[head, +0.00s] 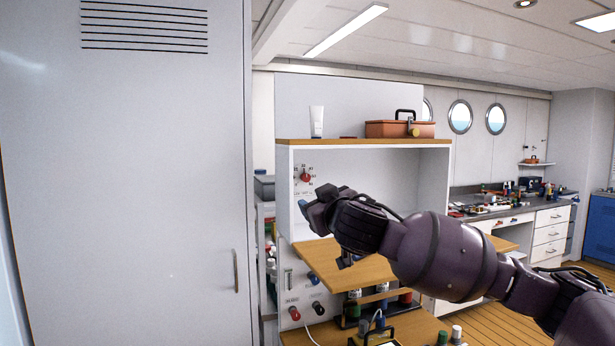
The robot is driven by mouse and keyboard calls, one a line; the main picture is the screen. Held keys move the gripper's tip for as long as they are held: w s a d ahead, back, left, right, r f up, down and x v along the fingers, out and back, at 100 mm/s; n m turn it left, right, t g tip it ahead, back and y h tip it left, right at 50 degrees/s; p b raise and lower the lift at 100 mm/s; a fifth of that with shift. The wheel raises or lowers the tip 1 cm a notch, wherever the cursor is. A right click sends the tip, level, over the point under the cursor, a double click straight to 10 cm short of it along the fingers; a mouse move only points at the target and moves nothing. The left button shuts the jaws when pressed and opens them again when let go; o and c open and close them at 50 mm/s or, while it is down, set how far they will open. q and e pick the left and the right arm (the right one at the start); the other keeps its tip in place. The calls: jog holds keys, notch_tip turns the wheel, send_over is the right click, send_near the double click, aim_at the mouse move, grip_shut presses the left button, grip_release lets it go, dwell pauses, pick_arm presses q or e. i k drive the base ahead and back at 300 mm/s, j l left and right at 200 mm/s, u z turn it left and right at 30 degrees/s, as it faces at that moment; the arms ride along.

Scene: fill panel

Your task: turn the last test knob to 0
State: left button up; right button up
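A red knob (305,177) sits on a round dial with printed marks on the upper left of the white panel (285,225). The marks are too small to read surely, so I cannot tell its setting. My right gripper (306,207) comes in from the right, below and in front of this dial, and appears apart from the knob. Its fingers are seen from behind and partly hidden by its wrist, so its opening is unclear. A lower red knob (294,313) and a black knob (318,307) show near the panel's bottom. My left gripper is out of view.
A tall grey locker (130,200) fills the left side. A wooden shelf (325,262) juts out below my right gripper. A red toolbox (385,129) and a white tube (316,122) stand on the cabinet top. Bottles and a cable crowd the lower bench.

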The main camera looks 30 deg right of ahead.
aim_at(306, 178)
jog(key=i+l, duration=0.8)
